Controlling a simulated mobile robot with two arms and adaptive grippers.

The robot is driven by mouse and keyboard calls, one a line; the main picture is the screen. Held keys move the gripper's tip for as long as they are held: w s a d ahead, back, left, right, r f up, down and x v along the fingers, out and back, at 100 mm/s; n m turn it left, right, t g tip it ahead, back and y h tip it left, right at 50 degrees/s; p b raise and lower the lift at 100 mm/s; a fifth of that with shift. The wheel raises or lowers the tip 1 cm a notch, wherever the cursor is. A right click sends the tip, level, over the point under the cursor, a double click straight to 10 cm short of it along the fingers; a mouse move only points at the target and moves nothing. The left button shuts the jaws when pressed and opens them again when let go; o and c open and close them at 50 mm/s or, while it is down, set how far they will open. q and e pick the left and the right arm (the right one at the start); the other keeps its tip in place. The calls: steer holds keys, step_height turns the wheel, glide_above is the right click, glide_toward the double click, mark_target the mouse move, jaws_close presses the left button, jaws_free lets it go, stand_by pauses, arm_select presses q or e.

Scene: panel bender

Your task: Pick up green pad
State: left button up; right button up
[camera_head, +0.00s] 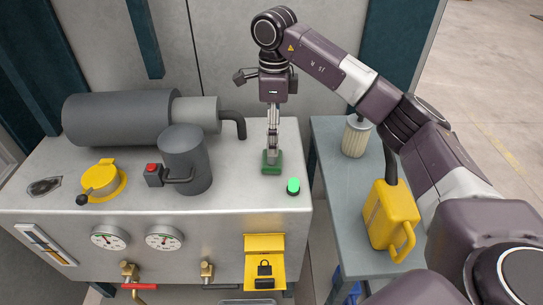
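The green pad (272,167) is a small dark green block on the metal top of the machine, near its right end. My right gripper (272,150) points straight down from above, its silver fingers reaching the pad. The fingers line up one behind the other in this view, so I cannot tell whether they are apart or closed, or whether they grip the pad. My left gripper is not in view.
A bright green button (293,187) sits just in front of the pad. A dark grey cylinder (186,160) and a black hooked pipe (235,123) stand to the left. A side table (344,188) holds a yellow can (389,216) and a pale filter (356,137).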

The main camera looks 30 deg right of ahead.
steer(key=shift+f, duration=0.45)
steer(key=shift+s+a+f, duration=0.1)
steer(key=shift+s+f, duration=0.2)
steer(key=shift+s+f+p, duration=0.3)
steer(key=shift+f+p, duration=0.4)
steer(key=shift+f, duration=0.15)
step_height(320, 180, down, 3)
steer(key=shift+w+r+p, duration=0.15)
steer(key=shift+p, duration=0.2)
steer(key=shift+f, duration=0.5)
steer(key=c, duration=1)
steer(key=shift+c, duration=1.2)
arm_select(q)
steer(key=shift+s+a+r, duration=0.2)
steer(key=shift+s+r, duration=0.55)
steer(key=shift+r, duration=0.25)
